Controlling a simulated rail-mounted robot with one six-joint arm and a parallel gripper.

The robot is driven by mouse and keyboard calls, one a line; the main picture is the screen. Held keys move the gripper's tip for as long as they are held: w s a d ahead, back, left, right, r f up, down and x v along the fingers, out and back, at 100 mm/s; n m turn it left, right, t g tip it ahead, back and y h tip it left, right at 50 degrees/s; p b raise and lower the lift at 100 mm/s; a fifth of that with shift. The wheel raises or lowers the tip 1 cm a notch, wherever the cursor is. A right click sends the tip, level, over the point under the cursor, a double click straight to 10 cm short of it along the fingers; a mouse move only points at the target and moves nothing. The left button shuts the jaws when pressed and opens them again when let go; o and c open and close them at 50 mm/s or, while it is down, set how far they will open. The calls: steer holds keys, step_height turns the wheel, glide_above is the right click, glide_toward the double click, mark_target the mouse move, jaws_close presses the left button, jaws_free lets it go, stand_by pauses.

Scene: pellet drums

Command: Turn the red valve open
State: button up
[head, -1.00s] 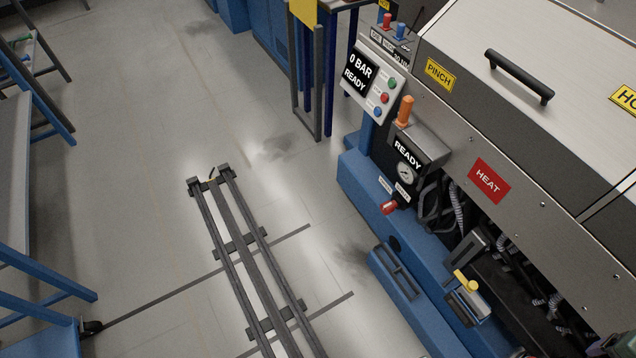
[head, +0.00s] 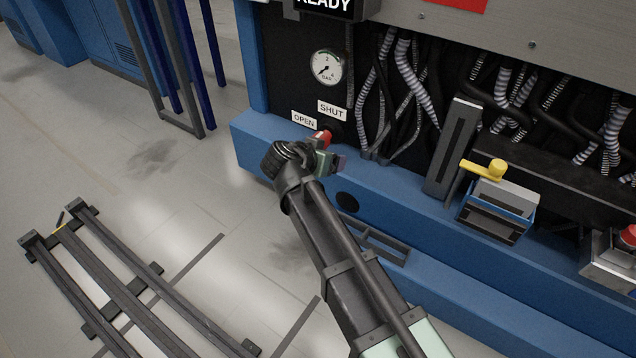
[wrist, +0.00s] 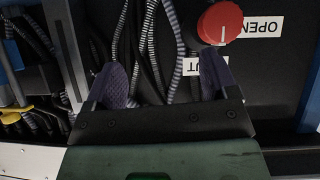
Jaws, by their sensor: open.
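The red valve (head: 322,137) is a round knob on the dark panel, partly hidden by my wrist in the head view. In the wrist view the valve (wrist: 219,23) is at the upper right, with a pale mark pointing down toward the SHUT label (wrist: 213,68). The OPEN label (wrist: 262,27) is upside down to its right. My gripper (wrist: 162,82) is open and empty. Its right finger covers part of the SHUT label, just below the valve. The valve is not between the fingers. In the head view my gripper (head: 337,161) is close to the valve.
A pressure gauge (head: 327,68) is above the labels. Striped hoses (head: 408,75) hang right of the panel. A yellow-handled lever (head: 484,169) stands further right. The blue base ledge (head: 400,210) juts out below.

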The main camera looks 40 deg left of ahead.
steer(key=s+a+m+t+y, duration=0.1)
steer(key=a+m+t+y, duration=0.1)
steer(key=a, duration=0.5)
steer(key=shift+m, duration=0.3)
steer(key=b+x, duration=0.2)
steer(key=x, duration=0.3)
steer(key=f+b+x, duration=0.1)
steer(key=b+x, duration=0.1)
steer(key=x, duration=0.2)
steer(key=shift+w+d+f+b, duration=0.1)
steer(key=shift+w+f+b, duration=0.05)
steer(key=shift+b, duration=0.15)
steer(key=shift+w+f, duration=0.1)
steer(key=shift+w, duration=0.45)
steer(key=c, duration=0.9)
steer(key=shift+c, duration=0.2)
